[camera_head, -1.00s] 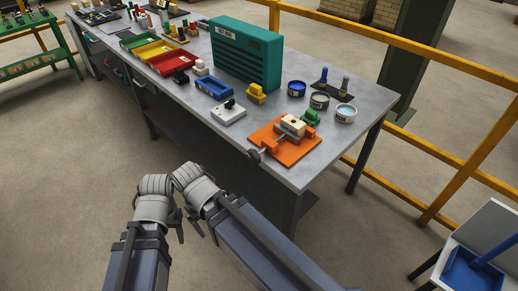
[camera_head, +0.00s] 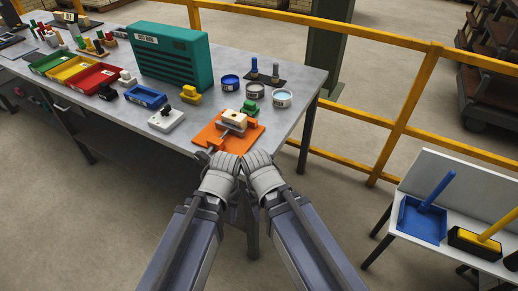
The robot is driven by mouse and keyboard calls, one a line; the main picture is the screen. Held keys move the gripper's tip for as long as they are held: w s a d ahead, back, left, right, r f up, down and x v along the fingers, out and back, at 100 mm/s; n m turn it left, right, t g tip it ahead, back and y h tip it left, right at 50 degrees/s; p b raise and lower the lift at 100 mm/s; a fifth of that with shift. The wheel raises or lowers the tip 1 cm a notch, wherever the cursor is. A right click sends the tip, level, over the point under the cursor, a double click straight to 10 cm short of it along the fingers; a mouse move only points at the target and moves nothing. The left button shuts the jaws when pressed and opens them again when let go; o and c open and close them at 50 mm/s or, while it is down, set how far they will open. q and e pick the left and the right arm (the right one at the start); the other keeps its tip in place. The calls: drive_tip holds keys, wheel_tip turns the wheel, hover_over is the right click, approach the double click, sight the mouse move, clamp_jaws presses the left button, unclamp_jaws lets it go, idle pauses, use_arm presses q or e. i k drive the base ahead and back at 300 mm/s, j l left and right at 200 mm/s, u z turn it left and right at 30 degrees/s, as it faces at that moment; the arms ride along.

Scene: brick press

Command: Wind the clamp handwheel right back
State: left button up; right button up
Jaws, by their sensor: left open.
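The orange clamp base (camera_head: 207,138) sits at the near right edge of the grey table, with a cream block (camera_head: 233,116) in its grey clamp. A screw rod runs toward the near edge to the dark handwheel (camera_head: 202,157), which is partly hidden by my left wrist. My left gripper (camera_head: 233,212) is open and hangs below the table edge, in front of the clamp and apart from the handwheel. My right gripper (camera_head: 248,215) is close beside it, mostly hidden by its wrist; its jaws are unclear.
A green piece (camera_head: 250,107) stands behind the clamp. Several round tins, including a blue one (camera_head: 230,82), are further back. A white box (camera_head: 166,119) and blue tray (camera_head: 146,97) lie left. A teal cabinet (camera_head: 172,57) stands behind. A yellow rail (camera_head: 400,125) runs right.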

sight(202, 158)
drive_tip(key=i+j+z, duration=0.1)
drive_tip(key=z, duration=0.3)
drive_tip(key=j+z, duration=0.6)
drive_tip(key=z, duration=0.2)
drive_tip(key=j+z, duration=0.25)
drive_tip(key=z, duration=0.15)
drive_tip(key=j+z, duration=0.25)
drive_tip(key=z, duration=0.15)
drive_tip(key=k+j+z, duration=0.3)
drive_tip(key=j, duration=0.45)
drive_tip(key=k+j+z, duration=0.3)
drive_tip(key=k+j, duration=0.15)
drive_tip(key=j, duration=0.2)
drive_tip(key=k+j+z, duration=0.3)
drive_tip(key=k+j, duration=0.5)
drive_tip(key=j, duration=0.15)
drive_tip(key=k+j, duration=0.3)
drive_tip(key=j, duration=0.2)
drive_tip(key=i+j, duration=0.2)
drive_tip(key=j, duration=0.25)
